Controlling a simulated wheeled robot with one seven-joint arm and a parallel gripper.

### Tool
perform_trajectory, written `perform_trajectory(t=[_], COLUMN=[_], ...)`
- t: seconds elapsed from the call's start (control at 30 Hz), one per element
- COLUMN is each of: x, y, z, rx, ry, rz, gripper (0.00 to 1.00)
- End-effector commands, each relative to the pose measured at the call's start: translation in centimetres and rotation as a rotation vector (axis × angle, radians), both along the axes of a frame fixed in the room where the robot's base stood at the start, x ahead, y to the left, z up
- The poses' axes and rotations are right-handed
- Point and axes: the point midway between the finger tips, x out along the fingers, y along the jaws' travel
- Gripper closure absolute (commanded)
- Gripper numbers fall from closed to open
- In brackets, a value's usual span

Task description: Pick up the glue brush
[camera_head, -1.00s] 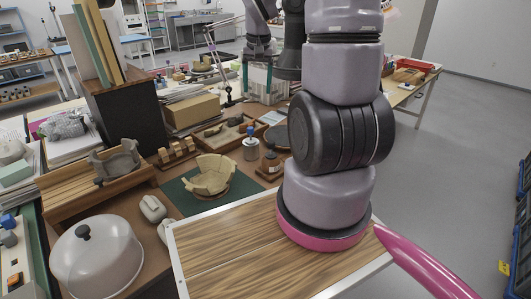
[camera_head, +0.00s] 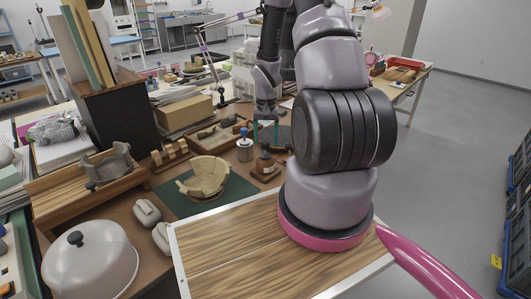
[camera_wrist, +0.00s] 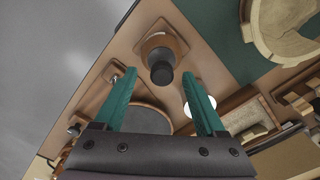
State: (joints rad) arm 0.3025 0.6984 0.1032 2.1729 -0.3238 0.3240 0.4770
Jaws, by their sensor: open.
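I cannot tell for sure which item is the glue brush. A grey-white jar with a blue piece standing up from its top (camera_head: 244,148) is on the work table. My gripper (camera_head: 265,132), with teal fingers, is open and points down behind these two. In the wrist view my gripper (camera_wrist: 163,88) has nothing between its fingertips. A white round thing (camera_wrist: 196,100) is partly hidden by the right finger.
A pale sherd bowl (camera_head: 206,180) sits on a green mat (camera_head: 180,197) near the jar. A wooden tray (camera_head: 215,133) lies behind. A white dome with a knob (camera_head: 92,263) and a wooden board (camera_head: 235,245) are in front.

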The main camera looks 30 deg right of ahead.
Motion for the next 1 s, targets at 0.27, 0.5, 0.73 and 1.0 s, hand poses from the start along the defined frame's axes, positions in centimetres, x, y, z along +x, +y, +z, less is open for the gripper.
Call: perform_trajectory(t=[0.27,0.5,0.73,1.0], x=[0.3,0.4,0.4,0.4], y=[0.1,0.0,0.0,0.0], z=[-4.0,-4.5,-4.4,-4.4], rx=[0.000,-0.001,-0.001,-0.001], ry=[0.001,-0.001,-0.001,-0.001], rz=[0.001,0.001,0.001,0.001], gripper=[0.27,0.27,0.92,0.94])
